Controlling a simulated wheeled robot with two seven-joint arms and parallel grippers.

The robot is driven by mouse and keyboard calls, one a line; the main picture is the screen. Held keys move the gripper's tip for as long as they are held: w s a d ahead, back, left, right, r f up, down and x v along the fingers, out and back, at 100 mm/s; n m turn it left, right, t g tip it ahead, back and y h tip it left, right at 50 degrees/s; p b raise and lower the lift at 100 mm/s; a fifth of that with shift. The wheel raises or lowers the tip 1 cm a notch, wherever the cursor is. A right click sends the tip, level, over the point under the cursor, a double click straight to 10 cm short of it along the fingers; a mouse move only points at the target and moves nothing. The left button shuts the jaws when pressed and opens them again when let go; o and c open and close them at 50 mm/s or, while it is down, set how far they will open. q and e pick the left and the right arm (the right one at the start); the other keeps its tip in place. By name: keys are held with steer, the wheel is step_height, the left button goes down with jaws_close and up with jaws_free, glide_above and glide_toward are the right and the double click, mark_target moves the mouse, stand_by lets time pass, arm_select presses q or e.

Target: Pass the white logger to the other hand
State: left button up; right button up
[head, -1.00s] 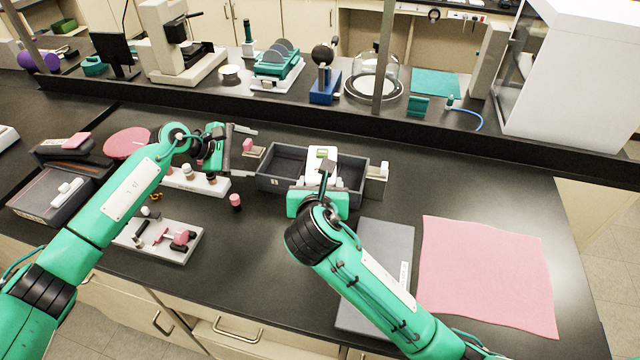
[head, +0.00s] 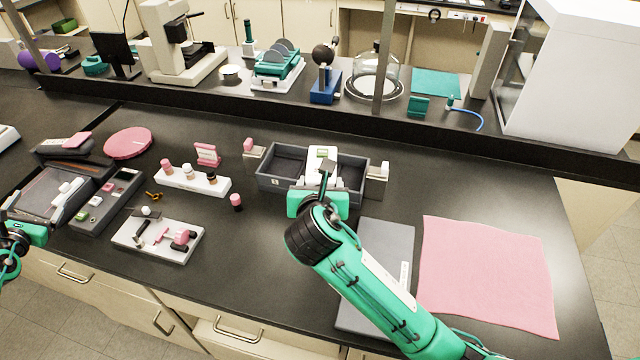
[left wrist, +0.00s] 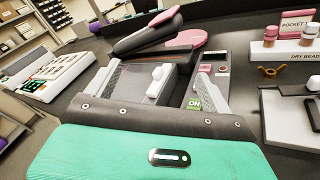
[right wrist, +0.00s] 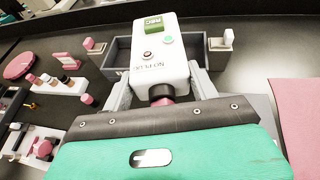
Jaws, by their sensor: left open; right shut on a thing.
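The white logger (right wrist: 158,58) is a white box with a green REC label, a red button and a green one. My right gripper (right wrist: 162,92) is shut on it, with grey fingers on both sides. In the head view the logger (head: 322,158) is in front of, and partly over, the dark grey bin (head: 268,183). I cannot tell whether it touches the bin. My left gripper (head: 28,234) is at the far left edge, mostly cut off and far from the logger.
A grey case (head: 30,205) and a long grey tray (head: 118,200) lie on the left. A white vial rack (head: 165,182) and a white tool block (head: 135,240) stand mid-left. A grey slab (head: 385,245) and pink cloth (head: 485,270) lie on the right. A raised shelf runs behind.

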arm_select(q)
steer(key=s+a+f+n+g+y, duration=0.4)
steer(key=s+a+f+n+y, duration=0.2)
steer(key=s+a+f+n, duration=0.65)
steer(key=s+d+f+n+g, duration=0.3)
steer(key=s+f+n, duration=0.2)
steer(key=s+f, duration=0.5)
steer(key=s+d+f+n+g, duration=0.2)
steer(key=s+d+f+n, duration=0.3)
steer(key=f, duration=1)
steer(key=s+d+f+n+g+h, duration=0.3)
steer(key=s+d+f+n, duration=0.3)
steer(key=s+d+f, duration=0.6)
steer(key=s+d+f+n+g+h, duration=0.25)
steer(key=s+d+f+n, duration=0.25)
steer(key=s+d+f, duration=0.75)
steer(key=s+d+n+g+h, duration=0.1)
steer(key=s+d+n+h, duration=0.1)
steer(key=d, duration=1.6)
steer(key=s+n, duration=0.1)
steer(key=n, duration=0.1)
steer(key=shift+s+f+n, duration=0.15)
steer(key=shift+f+n, duration=0.2)
steer(key=shift+g, duration=0.25)
